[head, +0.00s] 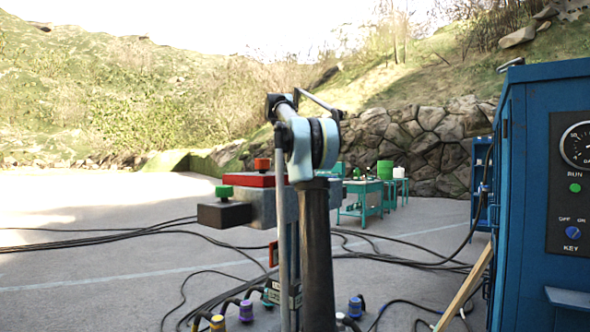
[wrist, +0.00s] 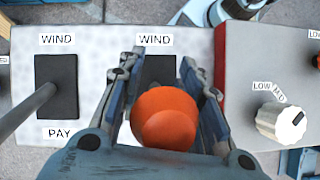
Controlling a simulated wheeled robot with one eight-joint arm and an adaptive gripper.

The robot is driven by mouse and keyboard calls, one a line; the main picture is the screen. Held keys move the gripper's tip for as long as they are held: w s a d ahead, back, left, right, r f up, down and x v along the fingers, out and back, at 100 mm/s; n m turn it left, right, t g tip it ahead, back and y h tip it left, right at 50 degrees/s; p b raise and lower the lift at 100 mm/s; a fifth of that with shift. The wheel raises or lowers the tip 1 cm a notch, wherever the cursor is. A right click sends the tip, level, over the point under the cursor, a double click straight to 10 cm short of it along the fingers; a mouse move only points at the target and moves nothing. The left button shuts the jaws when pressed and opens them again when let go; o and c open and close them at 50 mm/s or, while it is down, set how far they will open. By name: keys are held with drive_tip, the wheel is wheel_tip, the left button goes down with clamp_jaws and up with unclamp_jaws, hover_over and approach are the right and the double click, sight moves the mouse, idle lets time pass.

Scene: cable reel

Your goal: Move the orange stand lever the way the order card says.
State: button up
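The orange lever knob (wrist: 166,118) is in the lower middle of the wrist view, over a dark slot (wrist: 157,70) labelled WIND at its far end. The slot's near label is hidden. My gripper (wrist: 162,75) has its two fingers apart, one on each side of the knob. A narrow gap shows on the left; contact on the right cannot be told. In the head view my pale blue arm (head: 313,148) stands in front of the console, and the fingertips and this lever are hidden. No order card can be read in either view.
Left of the knob, a grey lever rod (wrist: 25,110) crosses a second slot (wrist: 56,85) marked WIND and PAY. A white dial (wrist: 281,121) is on the right. In the head view a blue cabinet (head: 520,120) stands close at right. Black cables (head: 180,228) cross the ground.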

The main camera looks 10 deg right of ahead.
drive_tip(key=shift+v, duration=3.6)
drive_tip(key=shift+w+f, duration=0.1)
